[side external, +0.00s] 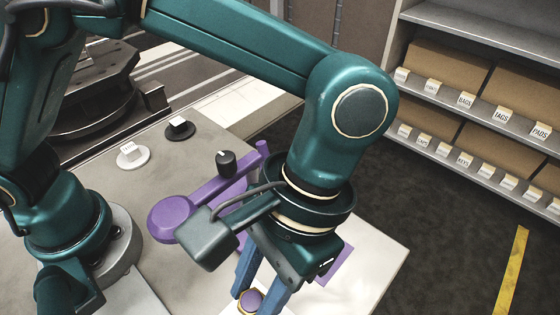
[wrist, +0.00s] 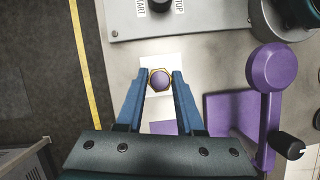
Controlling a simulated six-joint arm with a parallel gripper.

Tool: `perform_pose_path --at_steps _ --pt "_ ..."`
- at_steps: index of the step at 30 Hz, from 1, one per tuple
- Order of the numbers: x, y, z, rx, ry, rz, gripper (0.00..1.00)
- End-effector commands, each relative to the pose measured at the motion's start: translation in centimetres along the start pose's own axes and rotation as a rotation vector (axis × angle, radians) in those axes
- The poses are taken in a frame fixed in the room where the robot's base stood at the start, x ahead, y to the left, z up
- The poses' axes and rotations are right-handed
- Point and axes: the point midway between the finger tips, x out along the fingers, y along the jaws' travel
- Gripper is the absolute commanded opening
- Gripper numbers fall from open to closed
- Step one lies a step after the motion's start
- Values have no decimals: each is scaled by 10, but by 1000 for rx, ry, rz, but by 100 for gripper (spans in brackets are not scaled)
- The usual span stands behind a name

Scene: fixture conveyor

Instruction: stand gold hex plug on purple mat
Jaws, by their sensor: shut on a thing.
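The gold hex plug (wrist: 160,80) has a gold six-sided rim and a round purple top. My gripper (wrist: 161,75) is shut on it, with one blue finger on either side. The plug also shows low in the side view (side external: 250,300), between the fingertips, top upward. In the wrist view it appears over a white square (wrist: 153,64); whether it touches that is hidden. A flat purple patch, apparently the purple mat (wrist: 162,127), shows between the fingers, nearer the wrist. A purple patch (side external: 338,262) also shows right of my gripper in the side view.
A purple fixture with a round-headed arm (wrist: 273,67) and a black knob (wrist: 288,145) stands close to the right of my gripper in the wrist view. A grey panel (wrist: 205,22) lies beyond the plug. Shelves with boxes (side external: 500,95) stand across the floor.

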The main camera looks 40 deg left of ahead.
Motion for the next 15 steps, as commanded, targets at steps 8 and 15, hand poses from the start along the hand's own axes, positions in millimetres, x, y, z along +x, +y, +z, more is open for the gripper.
perform_pose_path --at_steps 8,15 --pt "-17 11 -4 -229 -1 95 0" --pt "-36 10 -54 -854 -1 357 0"
